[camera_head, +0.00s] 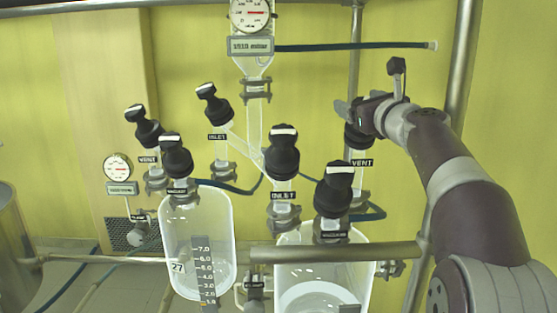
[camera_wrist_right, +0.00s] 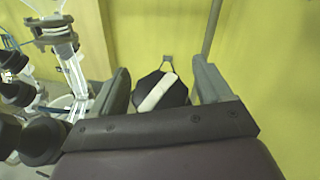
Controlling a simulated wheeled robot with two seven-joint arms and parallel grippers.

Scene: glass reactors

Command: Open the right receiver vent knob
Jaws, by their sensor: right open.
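The right receiver vent knob (camera_head: 357,139) is black and sits above the right-hand VENT label (camera_head: 362,162). Its top is hidden behind my right gripper (camera_head: 354,112) in the head view. In the right wrist view the knob (camera_wrist_right: 160,90) shows a dark cap with a white bar lying diagonally. My right gripper (camera_wrist_right: 160,72) is open there, with one finger on each side of the knob and visible gaps to it. Whether the fingers reach down to the cap's height is unclear. My left gripper is not in view.
Other black knobs stand close by: the right INLET knob (camera_head: 282,152), the right vacuum knob (camera_head: 334,190) and the left VENT knob (camera_head: 145,127). A metal rail (camera_head: 335,252) crosses the right glass vessel (camera_head: 300,277).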

